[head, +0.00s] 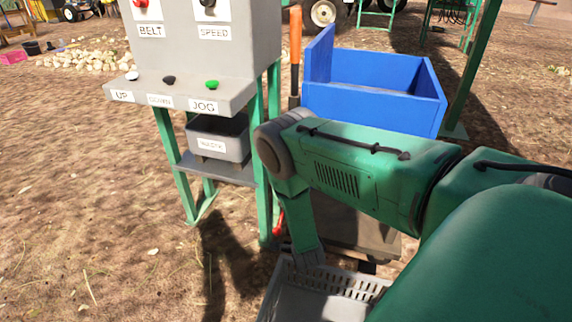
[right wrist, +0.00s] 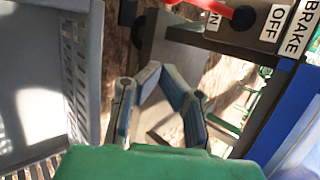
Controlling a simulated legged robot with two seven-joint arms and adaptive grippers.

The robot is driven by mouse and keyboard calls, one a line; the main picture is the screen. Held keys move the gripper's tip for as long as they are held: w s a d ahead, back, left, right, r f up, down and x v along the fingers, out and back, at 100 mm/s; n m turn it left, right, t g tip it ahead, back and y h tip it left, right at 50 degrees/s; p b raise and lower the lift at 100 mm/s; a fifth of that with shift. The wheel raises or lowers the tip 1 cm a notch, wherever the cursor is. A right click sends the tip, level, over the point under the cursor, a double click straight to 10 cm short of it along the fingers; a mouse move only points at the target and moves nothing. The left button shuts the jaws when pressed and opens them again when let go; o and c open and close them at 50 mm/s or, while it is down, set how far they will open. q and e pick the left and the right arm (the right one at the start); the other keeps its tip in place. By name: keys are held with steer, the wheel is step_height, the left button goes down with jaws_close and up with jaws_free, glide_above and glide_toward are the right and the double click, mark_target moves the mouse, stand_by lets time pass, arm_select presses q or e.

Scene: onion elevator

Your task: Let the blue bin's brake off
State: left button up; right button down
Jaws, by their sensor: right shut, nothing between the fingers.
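The blue bin (head: 375,84) stands behind my right arm in the head view; its blue side also shows in the right wrist view (right wrist: 290,125). The red brake lever (right wrist: 208,9) is at the top of the right wrist view. It points left from its dark round pivot (right wrist: 243,18), over the ON label (right wrist: 213,17), with the OFF label (right wrist: 272,22) and BRAKE label (right wrist: 298,28) to its right. My right gripper (right wrist: 161,72) is shut and empty, apart from the lever, which appears above it in the picture. My left gripper is out of view.
A grey slotted crate (head: 318,292) is close to my right gripper, and its wall (right wrist: 75,75) fills the wrist view's left side. A grey control stand (head: 185,90) with labelled buttons is left of my arm. An orange-handled tool (head: 295,38) stands beside the bin.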

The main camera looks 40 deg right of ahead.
steer(key=shift+a+r, duration=0.15)
steer(key=shift+a, duration=0.05)
steer(key=b+x, duration=0.6)
steer(key=x, duration=0.4)
steer(key=w+a, duration=0.1)
steer(key=w+a+r, duration=0.1)
steer(key=shift+a+r+b, duration=0.25)
steer(key=shift+a+b, duration=0.05)
steer(key=shift+a, duration=0.05)
steer(key=shift+r, duration=0.1)
steer(key=shift+a+r+g+y+p, duration=0.1)
steer(key=shift+r+g+y+p, duration=0.15)
steer(key=shift+g+y+p, duration=0.35)
